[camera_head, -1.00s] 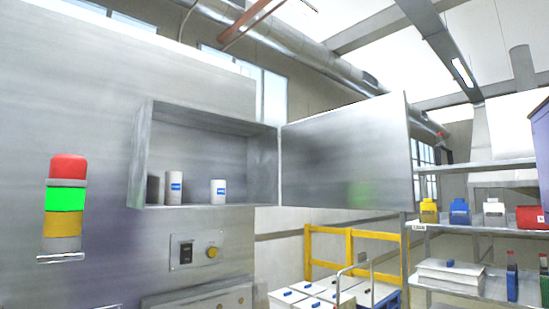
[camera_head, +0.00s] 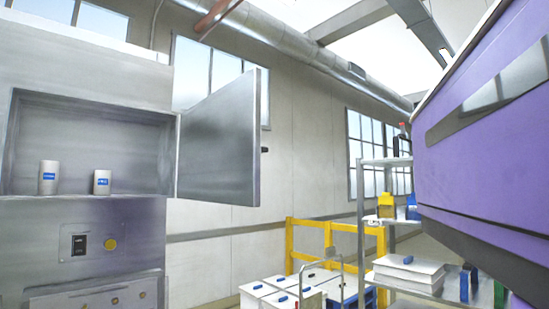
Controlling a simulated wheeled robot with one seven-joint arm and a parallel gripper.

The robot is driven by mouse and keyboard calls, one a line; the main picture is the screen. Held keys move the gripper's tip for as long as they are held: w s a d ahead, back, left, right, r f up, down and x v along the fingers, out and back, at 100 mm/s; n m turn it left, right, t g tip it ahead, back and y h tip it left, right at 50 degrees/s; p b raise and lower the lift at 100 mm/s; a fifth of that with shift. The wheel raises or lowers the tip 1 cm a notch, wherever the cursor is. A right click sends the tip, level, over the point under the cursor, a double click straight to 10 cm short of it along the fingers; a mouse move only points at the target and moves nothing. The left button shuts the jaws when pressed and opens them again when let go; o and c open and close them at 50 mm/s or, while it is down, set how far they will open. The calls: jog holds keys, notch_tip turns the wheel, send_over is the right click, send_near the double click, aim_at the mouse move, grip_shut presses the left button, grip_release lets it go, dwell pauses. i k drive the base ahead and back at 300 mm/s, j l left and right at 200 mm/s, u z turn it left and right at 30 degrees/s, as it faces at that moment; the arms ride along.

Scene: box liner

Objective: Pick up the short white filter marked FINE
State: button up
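Two white cylinders with blue labels stand upright in the open metal cabinet (camera_head: 95,103) at the left. The taller one (camera_head: 48,178) is on the left and the shorter filter (camera_head: 102,182) is to its right, with a gap between them. The print on the labels is too small to read. The cabinet door (camera_head: 220,140) is swung open to the right. My gripper is not in view.
A large purple body (camera_head: 490,150) fills the right side. A metal shelf (camera_head: 385,161), yellow rails (camera_head: 325,225) and white boxes (camera_head: 258,288) stand in the lower middle.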

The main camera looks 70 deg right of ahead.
aim_at(102, 177)
jog(key=k+l, duration=0.2)
jog(key=l, duration=0.2)
jog(key=k+l, duration=0.25)
jog(key=l, duration=0.2)
jog(key=k+l, duration=0.2)
jog(key=l, duration=0.2)
jog(key=k+l, duration=0.25)
jog(key=l, duration=0.2)
jog(key=i+j, duration=0.15)
jog(key=i, duration=0.4)
jog(key=i+j, duration=0.15)
jog(key=i, duration=0.45)
jog(key=i+j, duration=0.1)
jog(key=i, duration=0.45)
